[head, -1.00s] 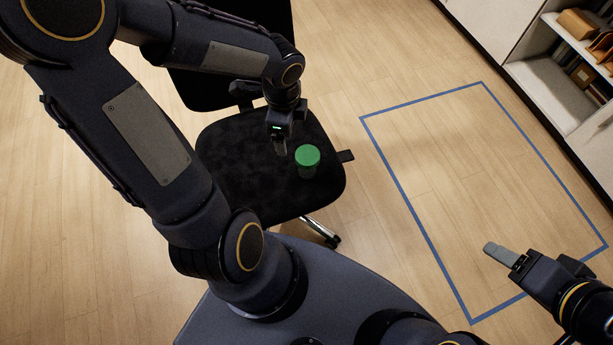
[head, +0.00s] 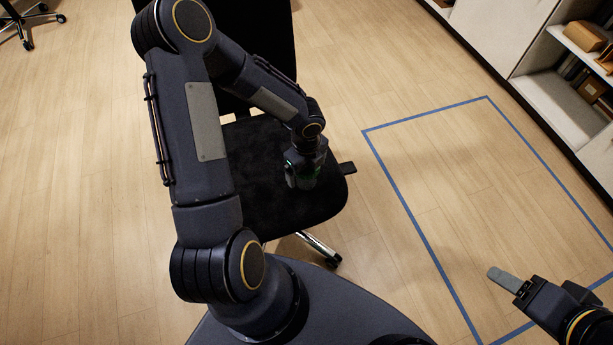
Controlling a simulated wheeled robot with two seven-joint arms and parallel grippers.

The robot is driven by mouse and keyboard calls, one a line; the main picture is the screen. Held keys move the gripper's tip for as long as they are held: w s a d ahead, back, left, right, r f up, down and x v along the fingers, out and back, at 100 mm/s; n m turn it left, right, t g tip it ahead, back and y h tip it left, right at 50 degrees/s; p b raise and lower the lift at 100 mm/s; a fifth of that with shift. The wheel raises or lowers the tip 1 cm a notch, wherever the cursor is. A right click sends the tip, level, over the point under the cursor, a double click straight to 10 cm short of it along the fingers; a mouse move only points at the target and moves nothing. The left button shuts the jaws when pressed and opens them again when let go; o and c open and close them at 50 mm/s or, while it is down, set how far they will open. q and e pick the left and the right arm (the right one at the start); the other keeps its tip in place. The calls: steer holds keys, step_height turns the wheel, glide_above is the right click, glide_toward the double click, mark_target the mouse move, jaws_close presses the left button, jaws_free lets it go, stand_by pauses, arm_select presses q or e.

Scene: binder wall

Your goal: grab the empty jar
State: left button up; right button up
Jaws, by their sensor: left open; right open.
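The jar (head: 308,180), with a green lid and a dark clear body, stands on the black seat of the office chair (head: 265,200). My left gripper (head: 301,178) is open and right at the jar, overlapping it in the picture. It hides most of the lid, and I cannot tell how its fingers sit around the jar or whether they touch it. What is inside the jar cannot be seen. My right gripper (head: 504,280) is open and empty, low at the right over the floor.
A blue tape rectangle (head: 420,240) marks bare wooden floor right of the chair. White shelving (head: 560,100) with boxes and books stands at the upper right. The chair's backrest (head: 270,50) rises behind the seat. Another chair's base (head: 30,25) shows at the upper left.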

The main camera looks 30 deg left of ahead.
arm_select(q)
steer(key=shift+f, duration=0.15)
steer(key=c, duration=1.2)
steer(key=shift+o, duration=0.2)
